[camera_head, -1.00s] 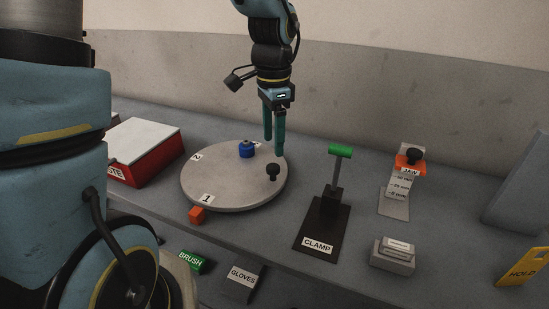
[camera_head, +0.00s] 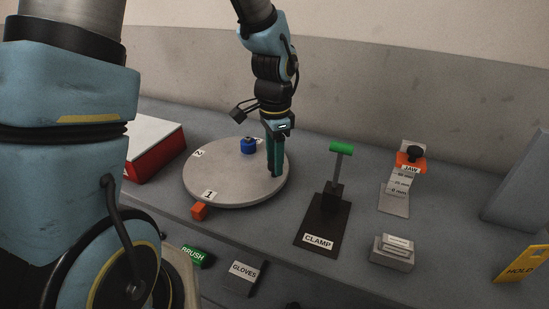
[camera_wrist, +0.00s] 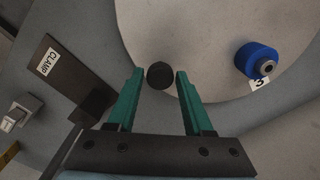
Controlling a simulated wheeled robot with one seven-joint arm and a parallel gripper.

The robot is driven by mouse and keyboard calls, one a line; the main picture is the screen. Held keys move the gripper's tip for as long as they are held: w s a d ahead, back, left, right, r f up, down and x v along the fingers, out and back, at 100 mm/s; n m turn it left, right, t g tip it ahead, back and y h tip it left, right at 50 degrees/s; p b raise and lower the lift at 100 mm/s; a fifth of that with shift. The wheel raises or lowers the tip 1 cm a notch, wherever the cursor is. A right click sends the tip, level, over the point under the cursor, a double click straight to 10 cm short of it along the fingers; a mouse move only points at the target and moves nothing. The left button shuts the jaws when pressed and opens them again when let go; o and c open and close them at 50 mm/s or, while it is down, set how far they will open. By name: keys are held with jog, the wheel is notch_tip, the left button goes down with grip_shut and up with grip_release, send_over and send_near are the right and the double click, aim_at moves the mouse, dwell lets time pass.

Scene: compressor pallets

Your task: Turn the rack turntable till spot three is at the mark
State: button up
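The round grey turntable (camera_head: 225,185) lies on the bench, also in the wrist view (camera_wrist: 190,30). Label 1 (camera_head: 210,194) is at its front left, by an orange block (camera_head: 199,211) at the bench side of the rim. Label 2 (camera_head: 198,154) is at the back left. Label 3 (camera_wrist: 261,84) shows beside a blue cylindrical part (camera_wrist: 257,60), which stands on the back of the disc (camera_head: 248,146). My gripper (camera_head: 274,175) is lowered at the disc's right side. In the wrist view its open fingers stand either side of a black knob (camera_wrist: 160,75), with narrow gaps. The fingers hide the knob in the head view.
The clamp (camera_head: 325,215) with a green-topped lever (camera_head: 341,148) stands right of the turntable. A red box (camera_head: 155,160) is at its left. The jaw slide (camera_head: 399,195), a small grey block (camera_head: 393,252) and a yellow hold sign (camera_head: 522,264) are farther right.

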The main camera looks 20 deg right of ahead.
grip_shut()
dwell(1.0)
